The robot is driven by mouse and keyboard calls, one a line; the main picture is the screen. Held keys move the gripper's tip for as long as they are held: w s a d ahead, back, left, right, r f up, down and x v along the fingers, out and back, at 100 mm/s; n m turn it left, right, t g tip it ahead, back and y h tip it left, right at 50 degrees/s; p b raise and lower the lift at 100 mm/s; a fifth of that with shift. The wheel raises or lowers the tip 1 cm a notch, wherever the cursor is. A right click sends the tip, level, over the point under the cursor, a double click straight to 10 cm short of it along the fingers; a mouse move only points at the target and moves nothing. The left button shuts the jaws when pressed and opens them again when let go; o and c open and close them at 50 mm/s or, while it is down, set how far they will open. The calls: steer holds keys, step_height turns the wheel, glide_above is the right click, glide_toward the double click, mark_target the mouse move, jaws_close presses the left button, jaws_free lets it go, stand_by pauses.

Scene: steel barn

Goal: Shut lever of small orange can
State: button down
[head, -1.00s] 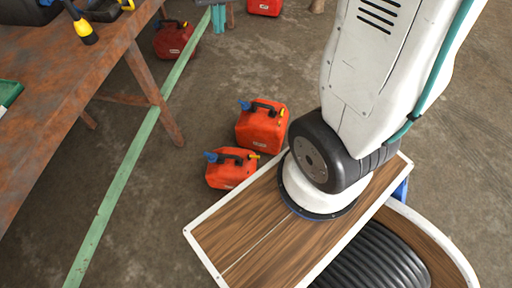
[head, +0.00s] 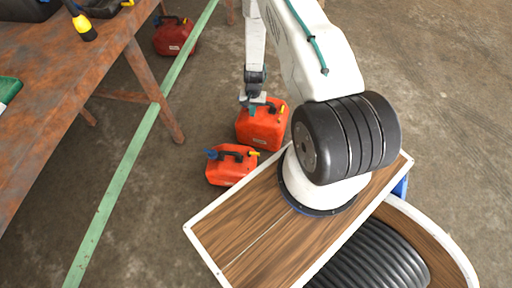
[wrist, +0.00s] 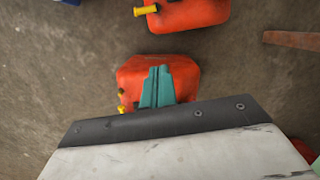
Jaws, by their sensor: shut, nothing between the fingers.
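Two orange cans with black handles stand upright on the floor beside my base in the head view. The rear can (head: 262,130) looks slightly larger than the front can (head: 231,168), which has a blue piece at its left and a yellow piece at its right. My gripper (head: 252,106) is over the left part of the rear can's top and hides its blue piece. In the wrist view my teal fingers (wrist: 157,88) are together and empty in front of that rear can (wrist: 185,76). The front can (wrist: 192,14) is cut by the top edge. I cannot tell contact or make out a lever.
A rusty table (head: 75,90) stands at the left, one leg near the cans. A darker red can (head: 175,38) is behind that leg. A green strip (head: 125,175) crosses the floor.

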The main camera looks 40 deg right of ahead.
steer(key=s+f, duration=0.4)
steer(key=f, duration=0.3)
steer(key=shift+m, duration=0.3)
steer(key=s+a+f, duration=0.1)
steer(key=a+f, duration=0.1)
steer(key=f, duration=0.4)
steer(key=s+a+f, duration=0.1)
steer(key=s+f, duration=0.1)
steer(key=f, duration=0.4)
steer(key=shift+s+a, duration=0.25)
steer(key=shift+a, duration=0.15)
